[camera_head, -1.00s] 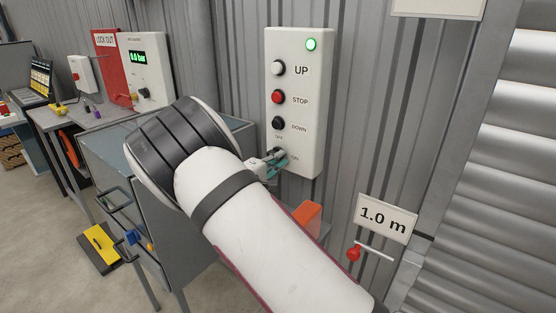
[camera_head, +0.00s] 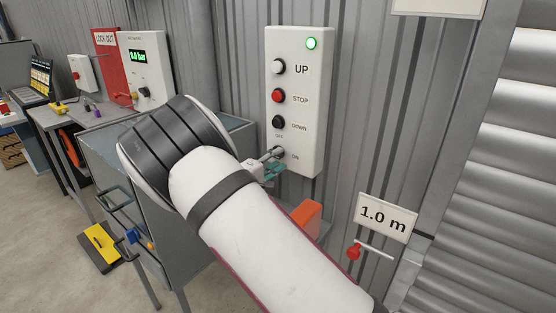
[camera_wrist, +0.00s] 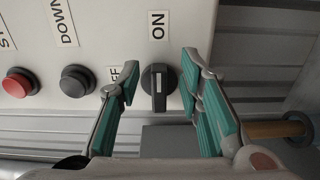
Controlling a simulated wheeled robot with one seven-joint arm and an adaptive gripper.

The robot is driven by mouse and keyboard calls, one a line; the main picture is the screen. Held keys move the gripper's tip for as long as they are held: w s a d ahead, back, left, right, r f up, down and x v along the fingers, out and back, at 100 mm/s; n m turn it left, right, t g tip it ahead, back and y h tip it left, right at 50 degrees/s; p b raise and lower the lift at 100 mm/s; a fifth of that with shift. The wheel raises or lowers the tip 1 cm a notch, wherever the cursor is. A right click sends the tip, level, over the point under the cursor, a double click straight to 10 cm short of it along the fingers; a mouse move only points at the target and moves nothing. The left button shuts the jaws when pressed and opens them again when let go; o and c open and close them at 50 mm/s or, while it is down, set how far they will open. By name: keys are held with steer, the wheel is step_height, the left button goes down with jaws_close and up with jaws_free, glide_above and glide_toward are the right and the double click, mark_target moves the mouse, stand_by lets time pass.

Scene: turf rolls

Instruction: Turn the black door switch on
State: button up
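The black door switch (camera_wrist: 158,87) is a rotary knob on the white control box (camera_head: 298,60). In the wrist view its white mark lies in line with the "ON" label (camera_wrist: 157,25), and the "OFF" label is to its left, partly hidden by a finger. The switch also shows at the bottom of the box in the head view (camera_head: 279,152). My gripper (camera_wrist: 161,64) is open, with one teal-padded finger on each side of the switch and visible gaps to it. In the head view my gripper (camera_head: 271,168) is just below and left of the switch.
A green lamp (camera_head: 312,43) is lit on the box. The UP (camera_head: 279,67), red STOP (camera_head: 278,96) and DOWN (camera_head: 278,122) buttons sit above the switch. An orange block (camera_head: 308,213) is below the box. A grey cabinet (camera_head: 180,240) stands left.

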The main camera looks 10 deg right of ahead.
steer(key=v, duration=1)
steer(key=shift+s+a, duration=0.25)
steer(key=shift+s, duration=0.1)
steer(key=s+d+r+m+g+y, duration=0.25)
steer(key=s+d+r+g, duration=0.2)
steer(key=s+d, duration=0.35)
steer(key=s+d+r+m+g+y, duration=0.25)
steer(key=s+d+m+g, duration=0.2)
steer(key=s+d, duration=0.35)
steer(key=s+a+r+y, duration=0.1)
steer(key=s+r+y, duration=0.1)
steer(key=s, duration=0.5)
steer(key=s+a+r+t+y, duration=0.1)
steer(key=s+r+y, duration=0.1)
steer(key=s+y, duration=0.2)
steer(key=s+a+r+t+y, duration=0.1)
steer(key=s+a+r+y, duration=0.1)
steer(key=s, duration=0.9)
steer(key=shift+m+y, duration=0.4)
